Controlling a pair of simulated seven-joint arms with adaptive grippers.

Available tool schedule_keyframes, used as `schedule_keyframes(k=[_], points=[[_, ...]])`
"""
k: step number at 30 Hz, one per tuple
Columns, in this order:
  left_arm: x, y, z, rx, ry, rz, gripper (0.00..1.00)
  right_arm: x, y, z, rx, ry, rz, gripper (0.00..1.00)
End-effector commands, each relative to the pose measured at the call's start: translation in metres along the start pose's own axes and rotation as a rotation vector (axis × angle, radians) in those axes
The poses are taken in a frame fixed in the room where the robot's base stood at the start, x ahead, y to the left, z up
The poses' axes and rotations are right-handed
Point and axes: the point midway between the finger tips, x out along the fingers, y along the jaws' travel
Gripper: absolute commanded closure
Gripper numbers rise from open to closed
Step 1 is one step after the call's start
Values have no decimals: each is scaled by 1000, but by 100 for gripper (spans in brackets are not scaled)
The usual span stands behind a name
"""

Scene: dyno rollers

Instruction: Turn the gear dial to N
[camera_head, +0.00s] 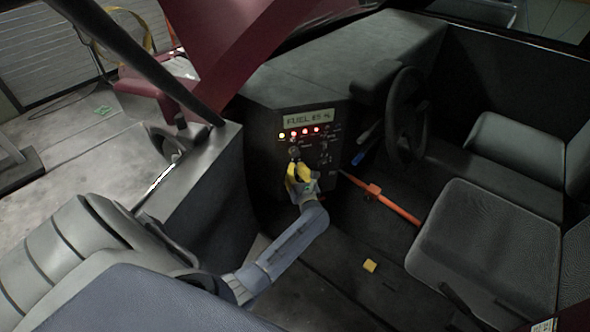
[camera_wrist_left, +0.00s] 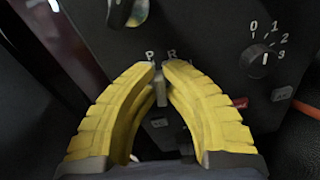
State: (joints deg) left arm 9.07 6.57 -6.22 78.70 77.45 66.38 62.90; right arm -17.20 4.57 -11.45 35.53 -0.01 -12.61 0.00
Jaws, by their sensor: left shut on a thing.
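The gear dial (camera_wrist_left: 161,90) is a small grey knob on the dark dashboard panel (camera_head: 262,155), with the letters P and R above it and part of another letter to the right. My left gripper (camera_head: 299,172) has yellow fingers and reaches the panel from below. In the left wrist view its fingertips (camera_wrist_left: 162,70) close around the knob, one on each side. The knob looks roughly upright, but the fingers cover much of it, and I cannot tell which letter it points to. In the head view the gripper hides the dial. My right gripper is not in view.
Another dial (camera_wrist_left: 261,57), marked 0 to 3, is right of the gear dial. A display (camera_head: 308,118) reading FUEL sits above lit indicators. A steering wheel (camera_head: 404,115) and seat (camera_head: 480,240) are right.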

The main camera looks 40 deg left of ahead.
Motion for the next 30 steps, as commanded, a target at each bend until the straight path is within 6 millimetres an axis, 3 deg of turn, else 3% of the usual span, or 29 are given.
schedule_keyframes(k=[21, 30], points=[[1, -8, 0, 665, -2, 2, 100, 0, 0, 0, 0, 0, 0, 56], [1, -9, -2, 871, -2, 2, 100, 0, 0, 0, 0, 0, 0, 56]])
